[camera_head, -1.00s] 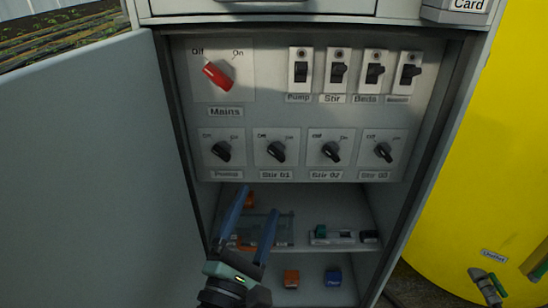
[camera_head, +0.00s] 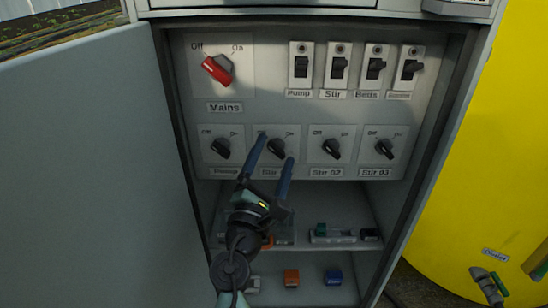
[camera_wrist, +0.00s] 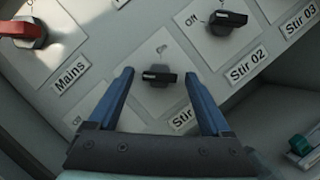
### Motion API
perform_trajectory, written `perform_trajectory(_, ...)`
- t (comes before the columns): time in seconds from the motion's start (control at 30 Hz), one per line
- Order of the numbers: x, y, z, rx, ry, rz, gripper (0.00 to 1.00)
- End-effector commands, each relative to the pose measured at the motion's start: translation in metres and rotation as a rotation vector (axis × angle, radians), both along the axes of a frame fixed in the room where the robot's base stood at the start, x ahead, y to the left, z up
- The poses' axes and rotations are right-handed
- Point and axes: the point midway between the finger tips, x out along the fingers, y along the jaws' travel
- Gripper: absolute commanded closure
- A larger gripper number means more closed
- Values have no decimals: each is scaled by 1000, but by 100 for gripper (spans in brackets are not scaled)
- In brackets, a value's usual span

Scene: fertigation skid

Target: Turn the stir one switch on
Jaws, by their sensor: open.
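The Stir 01 switch (camera_head: 277,147) is a black rotary knob on a pale plate in the lower row of the cabinet panel. In the wrist view the same knob (camera_wrist: 159,77) lies between and just beyond my fingertips, its handle about crosswise to the fingers. Its plate's On and Off marks are partly unreadable there. My gripper (camera_head: 271,149) is open and empty in front of this knob, with one blue finger (camera_wrist: 120,78) to each side. I cannot tell whether either finger touches it. The fingers partly cover the Stir 01 label in the head view.
The Stir 02 knob (camera_head: 331,148) is close on the right, the pump knob (camera_head: 221,148) on the left. The red Mains handle (camera_head: 217,70) and several breakers are above. An open cabinet door (camera_head: 80,170) stands left, a yellow tank (camera_head: 475,150) right.

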Motion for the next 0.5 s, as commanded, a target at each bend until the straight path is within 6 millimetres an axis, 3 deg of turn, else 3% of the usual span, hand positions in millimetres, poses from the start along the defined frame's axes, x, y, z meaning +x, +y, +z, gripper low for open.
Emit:
perform_trajectory(0.33, 4, -1, 1, 0, 0, 0, 18)
perform_trajectory(0.5, 3, -1, 1, 1, 0, 0, 46)
